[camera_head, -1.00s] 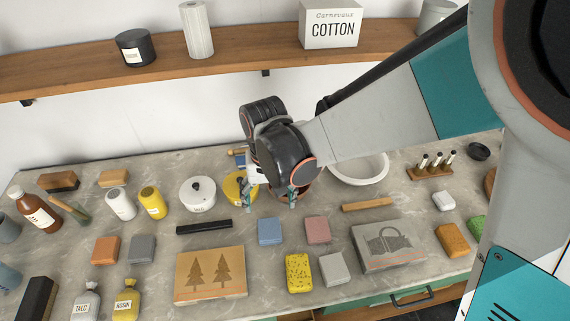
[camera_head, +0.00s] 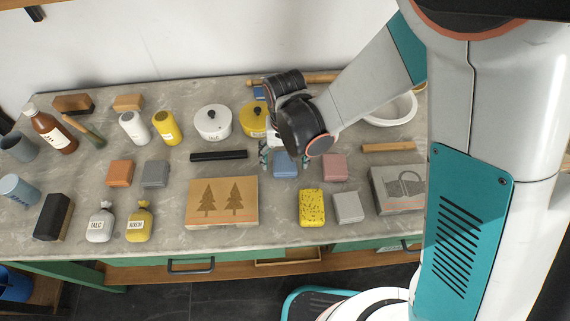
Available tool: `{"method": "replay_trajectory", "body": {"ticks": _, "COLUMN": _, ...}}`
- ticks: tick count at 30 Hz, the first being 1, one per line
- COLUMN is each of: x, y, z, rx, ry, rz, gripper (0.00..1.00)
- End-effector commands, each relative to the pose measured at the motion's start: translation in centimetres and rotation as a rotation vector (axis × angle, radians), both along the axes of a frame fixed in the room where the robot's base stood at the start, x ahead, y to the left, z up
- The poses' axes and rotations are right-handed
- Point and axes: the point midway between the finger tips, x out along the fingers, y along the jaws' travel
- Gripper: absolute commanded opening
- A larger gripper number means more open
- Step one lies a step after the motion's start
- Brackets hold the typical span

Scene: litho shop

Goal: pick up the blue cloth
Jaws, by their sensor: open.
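The blue cloth (camera_head: 285,166) is a small folded square lying flat on the grey bench top. Its upper edge is partly covered by my gripper. My gripper (camera_head: 284,161) hangs over the cloth, with one fingertip to its left and the other to its right. The jaws are open and empty. I cannot tell how high the fingertips are above the bench.
A pink cloth (camera_head: 335,167) lies close on the right. A yellow sponge (camera_head: 312,207) and a grey block (camera_head: 348,207) lie in front. A black bar (camera_head: 218,156) lies to the left, near a wooden tree-print block (camera_head: 221,201). A yellow pot (camera_head: 254,120) stands behind.

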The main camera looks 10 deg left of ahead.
Motion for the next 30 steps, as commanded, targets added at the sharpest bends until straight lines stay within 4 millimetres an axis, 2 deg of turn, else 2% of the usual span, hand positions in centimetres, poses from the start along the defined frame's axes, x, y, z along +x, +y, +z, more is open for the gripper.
{"method": "replay_trajectory", "body": {"ticks": 7, "x": 0.0, "y": 0.0, "z": -0.3, "rx": 0.000, "ry": 0.000, "rz": 0.000, "gripper": 0.78}}
{"method": "replay_trajectory", "body": {"ticks": 12, "x": 0.0, "y": 0.0, "z": -0.3, "rx": 0.000, "ry": 0.000, "rz": 0.000, "gripper": 0.40}}
{"method": "replay_trajectory", "body": {"ticks": 13, "x": 0.0, "y": 0.0, "z": -0.3, "rx": 0.000, "ry": 0.000, "rz": 0.000, "gripper": 0.38}}
{"method": "replay_trajectory", "body": {"ticks": 24, "x": 0.0, "y": 0.0, "z": -0.2, "rx": 0.000, "ry": 0.000, "rz": 0.000, "gripper": 0.38}}
{"method": "replay_trajectory", "body": {"ticks": 30, "x": 0.0, "y": 0.0, "z": 1.1, "rx": 0.000, "ry": 0.000, "rz": 0.000, "gripper": 0.38}}
